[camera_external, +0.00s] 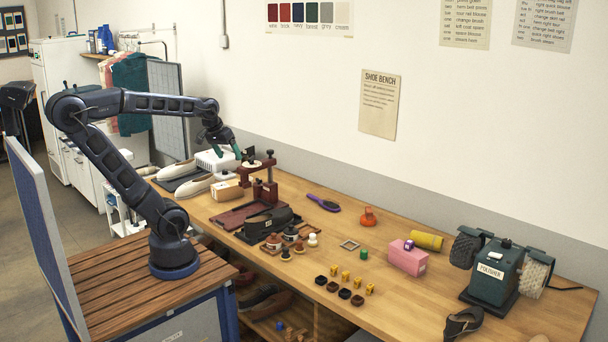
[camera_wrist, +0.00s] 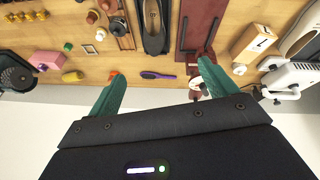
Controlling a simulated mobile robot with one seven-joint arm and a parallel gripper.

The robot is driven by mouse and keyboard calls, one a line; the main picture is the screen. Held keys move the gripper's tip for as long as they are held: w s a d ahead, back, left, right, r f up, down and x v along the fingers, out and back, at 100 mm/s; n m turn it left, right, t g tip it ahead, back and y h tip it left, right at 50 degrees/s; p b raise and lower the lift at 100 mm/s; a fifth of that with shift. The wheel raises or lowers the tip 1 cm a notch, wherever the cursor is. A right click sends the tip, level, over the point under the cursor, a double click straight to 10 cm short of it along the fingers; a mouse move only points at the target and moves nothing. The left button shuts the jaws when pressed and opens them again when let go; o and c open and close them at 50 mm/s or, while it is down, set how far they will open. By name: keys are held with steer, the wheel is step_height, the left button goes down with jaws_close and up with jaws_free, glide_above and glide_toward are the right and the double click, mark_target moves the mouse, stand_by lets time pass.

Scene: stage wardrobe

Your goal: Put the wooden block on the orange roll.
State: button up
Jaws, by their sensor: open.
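My gripper (camera_external: 228,153) has two green fingers, spread apart and empty, above the far left part of the bench. In the wrist view the open fingers (camera_wrist: 162,72) point at the bench. A tan block (camera_external: 227,190) with a white label lies below, slightly left of the dark red stand; it shows at upper right in the wrist view (camera_wrist: 254,44). A small orange object (camera_external: 369,217) sits at mid-bench near the wall; its shape is unclear. It is partly behind the left finger in the wrist view (camera_wrist: 113,74). A yellow roll (camera_external: 427,241) lies farther right, behind a pink block.
A dark red stand (camera_external: 266,191) rises near my gripper, beside a white appliance (camera_external: 217,160) and pale shoes (camera_external: 197,186). Small pots and yellow pieces occupy the front. Bare wood surrounds the orange object.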

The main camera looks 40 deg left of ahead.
steer(key=s, duration=0.1)
steer(key=s+a+f+m, duration=0.1)
steer(key=s, duration=0.1)
steer(key=s+m, duration=0.1)
steer(key=shift+s+a+f+y, duration=0.2)
steer(key=shift+s+f+y, duration=0.15)
steer(key=shift+s+y, duration=0.05)
